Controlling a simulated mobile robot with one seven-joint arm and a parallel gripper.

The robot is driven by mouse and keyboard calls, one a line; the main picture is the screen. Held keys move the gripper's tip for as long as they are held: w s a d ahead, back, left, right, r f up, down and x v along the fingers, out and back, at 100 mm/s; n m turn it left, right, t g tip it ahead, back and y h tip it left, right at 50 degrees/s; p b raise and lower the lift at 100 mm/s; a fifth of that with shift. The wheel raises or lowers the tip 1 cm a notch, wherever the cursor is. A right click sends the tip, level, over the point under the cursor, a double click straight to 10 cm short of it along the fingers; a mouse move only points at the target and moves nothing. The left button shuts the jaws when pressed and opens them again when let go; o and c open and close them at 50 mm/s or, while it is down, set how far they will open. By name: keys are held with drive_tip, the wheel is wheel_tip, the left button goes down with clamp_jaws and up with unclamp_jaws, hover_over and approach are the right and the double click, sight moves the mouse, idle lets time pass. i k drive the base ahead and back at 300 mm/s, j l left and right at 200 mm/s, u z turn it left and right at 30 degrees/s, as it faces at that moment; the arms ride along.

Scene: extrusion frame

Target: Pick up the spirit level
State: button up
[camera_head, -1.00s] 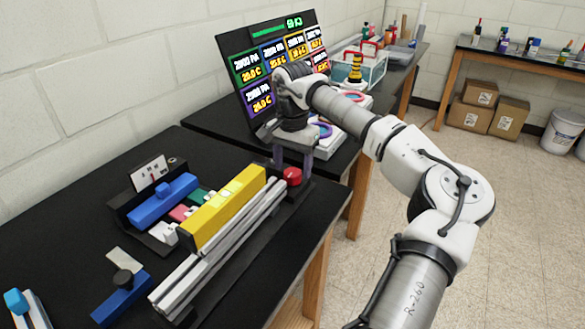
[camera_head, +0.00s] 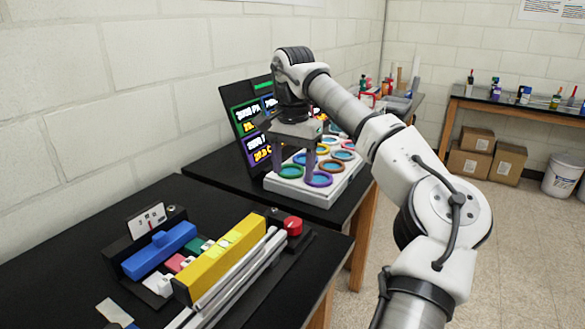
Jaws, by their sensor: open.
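The spirit level is a long yellow bar (camera_head: 205,275) with pale vial windows near its middle. It stands on edge along the silver extrusion bars (camera_head: 245,268) on the near black table. My gripper (camera_head: 293,172) is open and empty, with its two fingers pointing down. It hangs in the air beyond the level's far end and appears higher than the level. In the picture its fingers overlap the white tray with coloured rings behind; their exact height above the table is hard to tell.
A red knob (camera_head: 293,226) stands close to the level's far end. A blue block (camera_head: 160,250) and smaller coloured blocks lie left of the level. A white tray (camera_head: 330,196) with coloured rings and a display board (camera_head: 240,128) stand on the farther table.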

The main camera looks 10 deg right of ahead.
sight(188, 286)
drive_tip(key=k, duration=1)
